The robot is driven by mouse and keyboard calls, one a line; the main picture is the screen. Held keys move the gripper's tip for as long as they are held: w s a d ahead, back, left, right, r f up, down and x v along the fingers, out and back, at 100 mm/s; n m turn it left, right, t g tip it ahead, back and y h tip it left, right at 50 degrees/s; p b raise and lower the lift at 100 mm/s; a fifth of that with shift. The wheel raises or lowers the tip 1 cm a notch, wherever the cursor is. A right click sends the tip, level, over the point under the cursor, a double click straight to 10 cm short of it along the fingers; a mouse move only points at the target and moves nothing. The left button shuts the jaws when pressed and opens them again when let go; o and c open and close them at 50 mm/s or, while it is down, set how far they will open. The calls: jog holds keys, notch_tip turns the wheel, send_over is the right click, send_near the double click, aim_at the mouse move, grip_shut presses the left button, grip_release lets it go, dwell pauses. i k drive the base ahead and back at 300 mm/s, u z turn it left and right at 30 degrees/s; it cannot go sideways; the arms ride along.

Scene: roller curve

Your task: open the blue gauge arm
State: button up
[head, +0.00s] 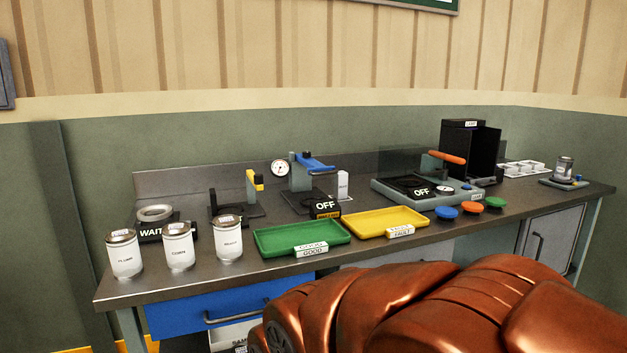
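The blue gauge arm (314,163) is on a grey gauge stand (299,178) at the back middle of the bench. It reaches out to the right from the stand's top and looks lowered, close to level. A white round dial (280,168) is just left of the stand. A black OFF sign (325,205) stands in front of the stand's dark base and hides part of it. My copper-coloured arm fills the lower right of the head view, well in front of the stand. My gripper is not in view.
A yellow clamp (254,183) stands left of the gauge. Green (275,243) and yellow (362,224) trays lie in front. Three white cans (179,250) stand at the left front. A station with an orange handle (447,157) and coloured buttons are to the right.

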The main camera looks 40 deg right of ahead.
aim_at(315, 167)
jog(key=z, duration=0.7)
jog(key=i, duration=0.35)
jog(key=u, duration=0.85)
